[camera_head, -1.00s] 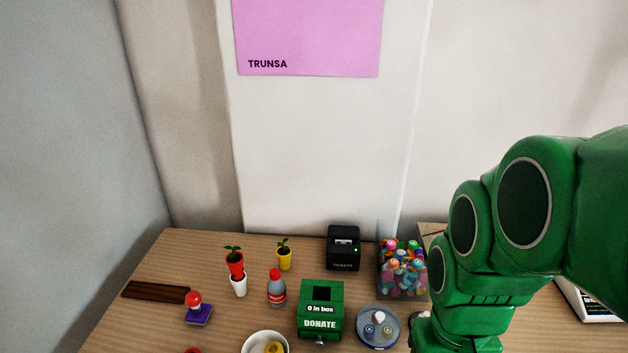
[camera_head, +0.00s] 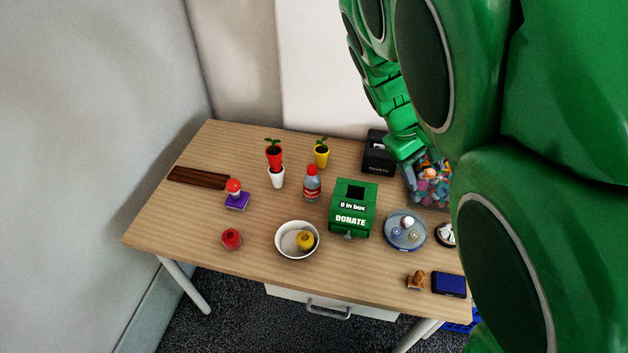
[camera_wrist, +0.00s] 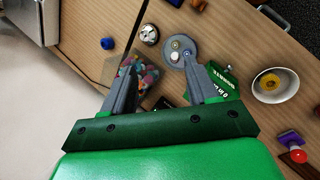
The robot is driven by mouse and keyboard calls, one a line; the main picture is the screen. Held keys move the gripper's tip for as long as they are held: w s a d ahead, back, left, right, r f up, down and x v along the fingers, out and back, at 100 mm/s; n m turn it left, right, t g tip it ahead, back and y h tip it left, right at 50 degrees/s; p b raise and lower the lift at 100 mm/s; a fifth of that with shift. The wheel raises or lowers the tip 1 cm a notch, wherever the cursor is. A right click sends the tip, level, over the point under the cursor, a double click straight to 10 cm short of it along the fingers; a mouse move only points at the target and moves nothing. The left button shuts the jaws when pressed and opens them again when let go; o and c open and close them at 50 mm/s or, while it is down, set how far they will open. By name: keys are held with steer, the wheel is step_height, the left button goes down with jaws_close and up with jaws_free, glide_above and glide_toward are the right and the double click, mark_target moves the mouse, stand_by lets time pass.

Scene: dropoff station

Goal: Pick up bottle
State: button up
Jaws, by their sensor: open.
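The bottle (camera_head: 312,184) has a red cap, a grey body and a red label. It stands upright on the wooden table (camera_head: 160,222) in the head view, just left of the green donation box (camera_head: 353,208). I cannot make it out in the wrist view. My gripper (camera_wrist: 160,68) is open and empty in the wrist view, its two grey fingers spread above the table, with the clear bin of colourful items and the round grey dish below. In the head view my green arm fills the right side, and the gripper's fingers are hidden.
Potted plants (camera_head: 275,160) stand close behind and left of the bottle. A white bowl (camera_head: 281,252) with a yellow item is in front. A clear bin (camera_head: 428,190), a black printer (camera_head: 378,152) and a round grey dish (camera_head: 405,231) lie to the right. The table's left front is mostly clear.

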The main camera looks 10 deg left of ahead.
steer(key=w+a+f+n+t+h, duration=0.2)
steer(key=w+a+f+n+h, duration=0.15)
steer(key=w+n, duration=0.2)
steer(key=n+t+y, duration=0.2)
steer(key=n+t, duration=0.7)
steer(key=n, duration=0.8)
glide_toward(309, 171)
steer(key=w+f, duration=0.1)
steer(key=w, duration=0.3)
steer(key=shift+w+d+f, duration=0.35)
steer(key=shift+w+d, duration=0.1)
steer(key=shift+d, duration=0.1)
steer(key=shift+w+d+f, duration=0.35)
steer(key=shift+w+d, duration=0.1)
steer(key=shift+d, duration=0.1)
steer(key=x, duration=0.3)
steer(key=shift+w+d+f, duration=0.1)
steer(key=shift+d+f, duration=0.15)
steer(key=shift+d, duration=0.2)
steer(key=shift+w+d+f, duration=0.2)
steer(key=shift+w+d, duration=0.1)
steer(key=shift+w, duration=0.2)
steer(key=shift+c, duration=0.4)
jaws_close()
